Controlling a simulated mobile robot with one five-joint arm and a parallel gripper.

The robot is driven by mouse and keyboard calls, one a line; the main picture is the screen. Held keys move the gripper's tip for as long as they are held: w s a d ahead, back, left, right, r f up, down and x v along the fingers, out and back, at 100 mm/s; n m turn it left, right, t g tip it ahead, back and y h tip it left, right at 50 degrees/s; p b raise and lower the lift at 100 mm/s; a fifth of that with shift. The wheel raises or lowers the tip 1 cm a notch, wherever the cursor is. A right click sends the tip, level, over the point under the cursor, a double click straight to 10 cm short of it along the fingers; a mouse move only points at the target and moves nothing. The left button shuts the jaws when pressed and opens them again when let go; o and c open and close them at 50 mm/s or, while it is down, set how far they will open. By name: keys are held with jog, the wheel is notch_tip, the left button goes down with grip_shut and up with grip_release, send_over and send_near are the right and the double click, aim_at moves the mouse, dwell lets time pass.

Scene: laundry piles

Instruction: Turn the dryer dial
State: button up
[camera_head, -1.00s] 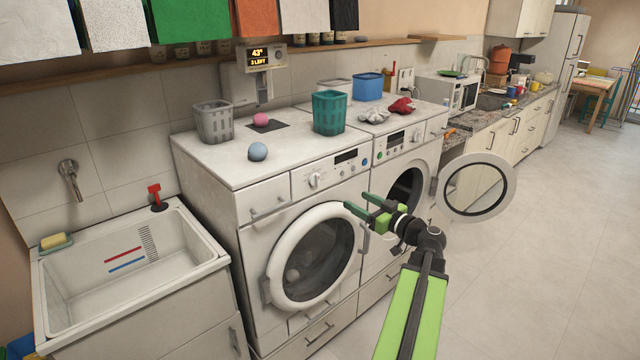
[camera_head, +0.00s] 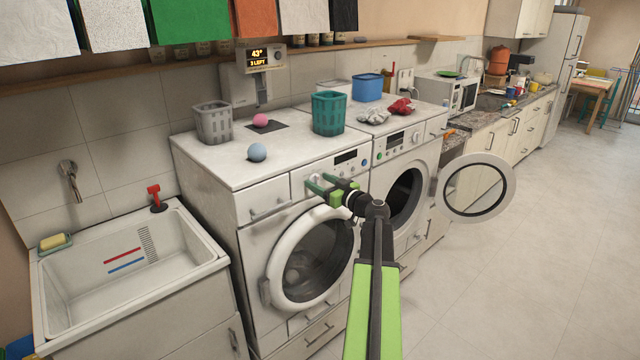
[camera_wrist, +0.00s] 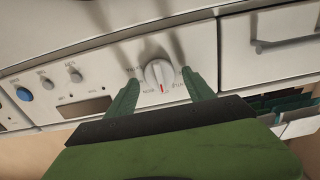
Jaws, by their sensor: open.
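The left of two white front-loading machines (camera_head: 255,235) has a round white dial (camera_wrist: 159,73) with a red mark on its panel. In the wrist view the dial stands between the two green fingers of my gripper (camera_wrist: 161,76), which are open, one on each side. I cannot tell whether they touch it. In the head view my gripper (camera_head: 321,184) is at the panel and partly hides the dial. The right machine (camera_head: 412,160) has its own panel and an open round door (camera_head: 477,158). The pictures do not make clear which one is the dryer.
A display (camera_head: 346,157) and a blue button (camera_wrist: 24,94) share the left panel. A grey basket (camera_head: 213,123), teal basket (camera_head: 328,113), blue ball (camera_head: 257,152) and pink ball (camera_head: 260,120) sit on top. A sink (camera_head: 130,262) is left; the floor (camera_head: 540,270) at right is clear.

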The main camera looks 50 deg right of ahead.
jog(key=c, duration=1.2)
jog(key=shift+a, duration=0.2)
jog(key=shift+c, duration=0.6)
jog(key=shift+d, duration=0.15)
jog(key=shift+d+m, duration=0.1)
jog(key=shift+m, duration=1.8)
jog(key=m, duration=0.4)
jog(key=shift+d+f+m, duration=0.1)
jog(key=shift+m, duration=0.2)
jog(key=m, duration=0.3)
jog(key=shift+f+m, duration=0.1)
jog(key=shift+m, duration=2)
